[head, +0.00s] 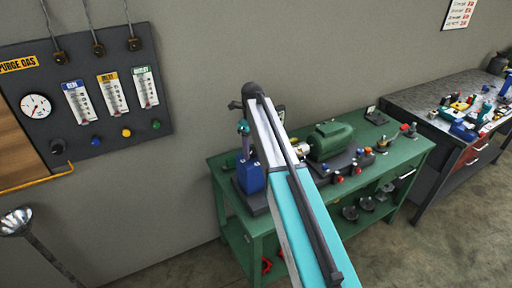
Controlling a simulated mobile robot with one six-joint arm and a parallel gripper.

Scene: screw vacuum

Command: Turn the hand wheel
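I cannot single out the hand wheel for certain. A red wheel-like part (266,265) shows low on the green bench's lower shelf, partly cut off by my arm. Several grey round parts (350,213) stand further right on that shelf. On the bench top, a blue vessel (251,178) with a teal neck stands left of a green motor (330,140). My white and turquoise arm crosses in front of the bench and hides part of the machinery between them. My gripper cannot be made out; the arm's far end is hidden behind its own link.
The green bench (408,150) stands against the grey wall. A dark panel (60,125) with a gauge and several flow meters hangs at left. A grey workbench (425,100) with tools stands at right. A lamp-like metal object (16,222) is at lower left. Floor at lower right is clear.

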